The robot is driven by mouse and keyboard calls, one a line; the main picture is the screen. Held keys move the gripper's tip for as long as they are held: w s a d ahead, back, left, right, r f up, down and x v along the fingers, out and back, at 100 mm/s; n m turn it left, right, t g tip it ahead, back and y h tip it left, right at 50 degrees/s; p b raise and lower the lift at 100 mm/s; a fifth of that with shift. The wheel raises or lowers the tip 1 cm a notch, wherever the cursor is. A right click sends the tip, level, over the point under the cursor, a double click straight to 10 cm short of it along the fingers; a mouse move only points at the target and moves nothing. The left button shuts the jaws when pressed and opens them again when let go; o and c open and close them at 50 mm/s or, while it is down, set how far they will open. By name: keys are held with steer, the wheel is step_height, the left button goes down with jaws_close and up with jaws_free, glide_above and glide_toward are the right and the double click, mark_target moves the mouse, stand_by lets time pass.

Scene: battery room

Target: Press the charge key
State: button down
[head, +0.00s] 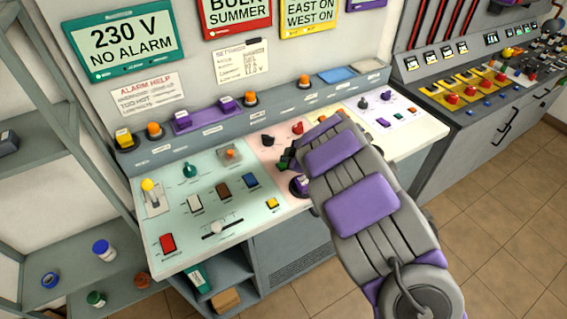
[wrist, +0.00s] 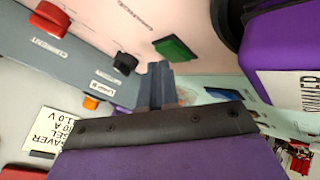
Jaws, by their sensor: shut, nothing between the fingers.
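A green key (wrist: 178,48) sits on the pink panel (wrist: 120,20) just beyond my fingertips in the wrist view. Its label is too blurred to read, so I cannot tell from lettering whether it is the charge key. My gripper (wrist: 160,72) is shut and empty, with its fingertips close to the key; I cannot tell whether they touch it. In the head view a dark green key (head: 284,164) shows beside my arm, which hides part of the pink panel.
A purple knob (wrist: 283,50) on a dark base stands close on the right in the wrist view. A red knob (wrist: 50,18), a black knob (wrist: 124,63) and an orange lamp (wrist: 91,102) lie to the left. The mint panel (head: 185,255) carries several switches.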

mark_target(285, 166)
steer(key=shift+a+r, duration=0.1)
steer(key=shift+a, duration=0.05)
steer(key=shift+a+r+p, duration=0.25)
steer(key=shift+r+p, duration=0.55)
steer(key=shift+p, duration=0.15)
step_height(285, 166, up, 4)
steer(key=p, duration=0.4)
steer(key=shift+d+f, duration=0.15)
steer(key=shift+f, duration=0.15)
